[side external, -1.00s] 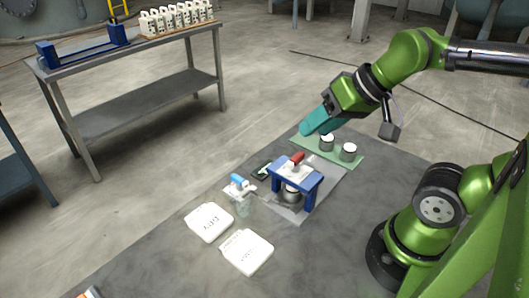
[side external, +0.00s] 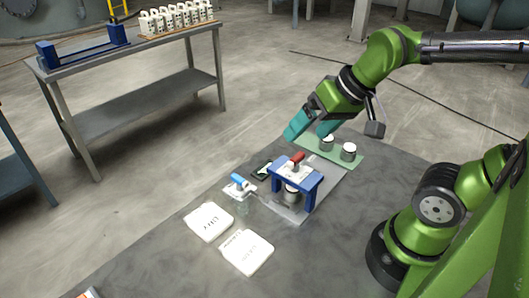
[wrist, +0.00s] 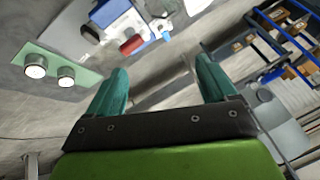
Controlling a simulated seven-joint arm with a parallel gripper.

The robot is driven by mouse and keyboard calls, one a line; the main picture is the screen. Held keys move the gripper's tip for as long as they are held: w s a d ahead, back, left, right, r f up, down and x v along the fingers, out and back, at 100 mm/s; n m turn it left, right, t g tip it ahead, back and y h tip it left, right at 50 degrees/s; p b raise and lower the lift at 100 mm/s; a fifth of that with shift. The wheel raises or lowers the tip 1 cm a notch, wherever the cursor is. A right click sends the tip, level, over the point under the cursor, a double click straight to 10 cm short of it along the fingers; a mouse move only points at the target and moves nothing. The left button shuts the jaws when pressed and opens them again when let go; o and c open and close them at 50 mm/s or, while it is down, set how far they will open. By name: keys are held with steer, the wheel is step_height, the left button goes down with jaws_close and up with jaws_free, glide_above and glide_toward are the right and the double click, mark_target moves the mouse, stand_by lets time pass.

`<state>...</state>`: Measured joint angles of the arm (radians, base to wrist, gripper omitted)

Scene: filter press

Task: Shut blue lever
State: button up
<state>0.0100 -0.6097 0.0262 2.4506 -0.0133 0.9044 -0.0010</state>
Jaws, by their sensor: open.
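The blue lever (side external: 238,179) is a small light-blue handle on a pale bracket over a clear vessel, left of the blue press frame (side external: 310,180) in the side view. In the wrist view a light-blue handle (wrist: 166,36) shows near the top, beside the press. A red handle (side external: 297,158) stands on the press frame and also shows in the wrist view (wrist: 131,45). My gripper (side external: 309,134) has teal fingers, spread apart and empty, in the air above and behind the press. It is clear of the blue lever; the fingers also show in the wrist view (wrist: 160,88).
A green mat (side external: 333,152) with two white-topped cylinders lies behind the press. A dark small item (side external: 262,170) lies beside the blue lever. Two white labelled trays (side external: 209,221) lie at the front. A metal bench (side external: 140,85) stands at the back left.

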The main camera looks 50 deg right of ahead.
steer(key=w+a+f+n+g+h, duration=0.1)
steer(key=w+a+f+n+g, duration=0.1)
steer(key=w+n, duration=0.35)
steer(key=w+a+f+n+g, duration=0.1)
steer(key=w+n+g, duration=0.2)
steer(key=w+n, duration=0.3)
steer(key=n+g, duration=0.1)
steer(key=n, duration=1)
glide_above(237, 179)
steer(key=shift+m+h, duration=0.25)
steer(key=shift+h, duration=0.15)
step_height(237, 179, down, 17)
steer(key=shift+f, duration=0.1)
steer(key=c, duration=1.1)
